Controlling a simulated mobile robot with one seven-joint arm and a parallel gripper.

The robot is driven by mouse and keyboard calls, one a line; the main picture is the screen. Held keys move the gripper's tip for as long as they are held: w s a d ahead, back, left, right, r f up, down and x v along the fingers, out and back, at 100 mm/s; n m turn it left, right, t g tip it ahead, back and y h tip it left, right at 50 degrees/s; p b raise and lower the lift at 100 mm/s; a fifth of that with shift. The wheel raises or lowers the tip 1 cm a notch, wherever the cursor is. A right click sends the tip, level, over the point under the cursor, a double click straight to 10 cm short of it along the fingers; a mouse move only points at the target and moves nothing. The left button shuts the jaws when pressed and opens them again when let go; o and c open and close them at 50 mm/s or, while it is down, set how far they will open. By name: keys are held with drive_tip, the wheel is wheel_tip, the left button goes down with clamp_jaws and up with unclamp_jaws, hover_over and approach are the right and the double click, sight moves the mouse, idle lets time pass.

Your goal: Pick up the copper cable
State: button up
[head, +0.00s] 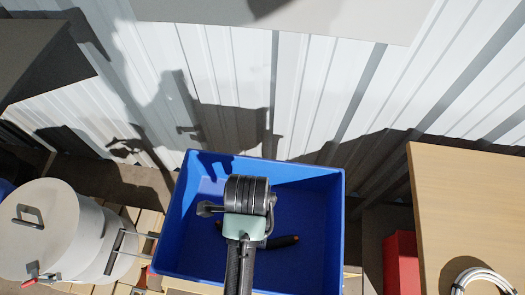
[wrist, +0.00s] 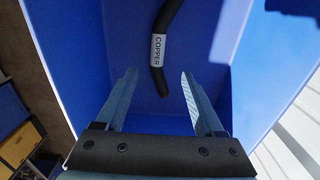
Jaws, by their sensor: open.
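The copper cable (wrist: 166,80) is a black, slightly bent length with a white label reading "COPPER". In the wrist view it lies inside the blue bin (wrist: 204,22), its near end between and beyond the fingertips of my gripper (wrist: 158,76). My gripper is open and empty, with a finger on each side of the cable's near end. In the head view my arm hangs over the blue bin (head: 330,215) and hides the fingertips. A black cable with an orange tip (head: 283,242) shows there beside my arm; its label is hidden.
Bin walls surround the gripper. A pale lidded drum (head: 60,235) stands left of the bin. A wooden table (head: 465,200) with a white cable coil (head: 480,282) and a red box (head: 400,262) are right.

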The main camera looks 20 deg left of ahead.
drive_tip(key=f, duration=1.2)
drive_tip(key=shift+s+d+f, duration=0.1)
drive_tip(key=shift+s+f, duration=0.05)
drive_tip(key=shift+s, duration=0.1)
clamp_jaws()
idle(1.0)
